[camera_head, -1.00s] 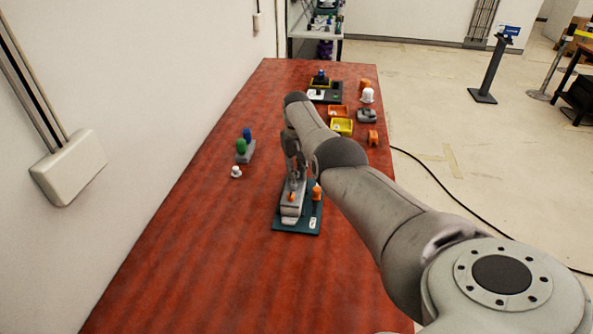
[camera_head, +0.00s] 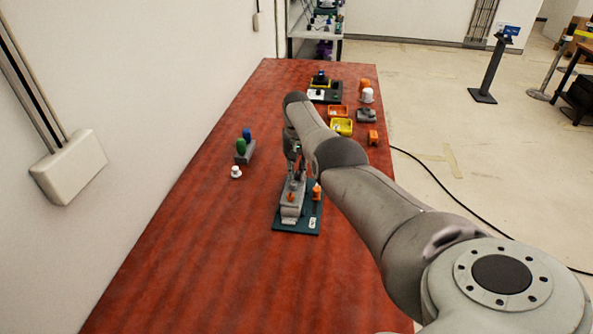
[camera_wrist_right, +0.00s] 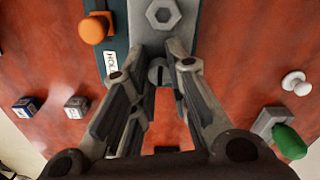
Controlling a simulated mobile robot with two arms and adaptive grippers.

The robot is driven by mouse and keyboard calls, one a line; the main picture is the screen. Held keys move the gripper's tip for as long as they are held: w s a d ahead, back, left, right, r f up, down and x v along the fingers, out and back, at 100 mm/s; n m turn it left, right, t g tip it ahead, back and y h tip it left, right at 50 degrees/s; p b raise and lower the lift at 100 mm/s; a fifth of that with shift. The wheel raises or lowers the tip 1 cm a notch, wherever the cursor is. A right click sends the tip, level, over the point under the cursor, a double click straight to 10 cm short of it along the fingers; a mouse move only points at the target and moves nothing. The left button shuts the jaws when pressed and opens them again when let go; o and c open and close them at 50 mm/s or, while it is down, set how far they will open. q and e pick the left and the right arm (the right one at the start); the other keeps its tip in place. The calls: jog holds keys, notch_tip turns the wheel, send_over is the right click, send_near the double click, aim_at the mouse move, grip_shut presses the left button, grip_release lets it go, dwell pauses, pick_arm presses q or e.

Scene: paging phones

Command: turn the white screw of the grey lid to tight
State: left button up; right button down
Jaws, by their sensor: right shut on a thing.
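The grey lid (camera_head: 291,212) lies on a teal base (camera_head: 311,224) on the red table. In the right wrist view the lid (camera_wrist_right: 149,42) carries a hex-shaped piece (camera_wrist_right: 163,13) and, nearer my fingers, a pale slotted screw (camera_wrist_right: 158,73). My right gripper (camera_wrist_right: 157,70) points down over the lid with one finger on each side of this screw and is shut on it. In the head view the right gripper (camera_head: 295,172) stands over the far part of the lid, and the screw is hidden there. My left gripper is not in view.
An orange peg (camera_head: 316,191) stands on the base right of the lid, close to the gripper. A small white knob (camera_head: 236,172) and a grey block (camera_head: 244,154) with green and blue pegs stand left. Yellow (camera_head: 341,127) and orange bins (camera_head: 338,112) lie farther back. The near table is clear.

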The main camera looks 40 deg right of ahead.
aim_at(296, 172)
jog(key=c, duration=1.6)
grip_release()
notch_tip(296, 172, up, 12)
jog(key=shift+r, duration=0.1)
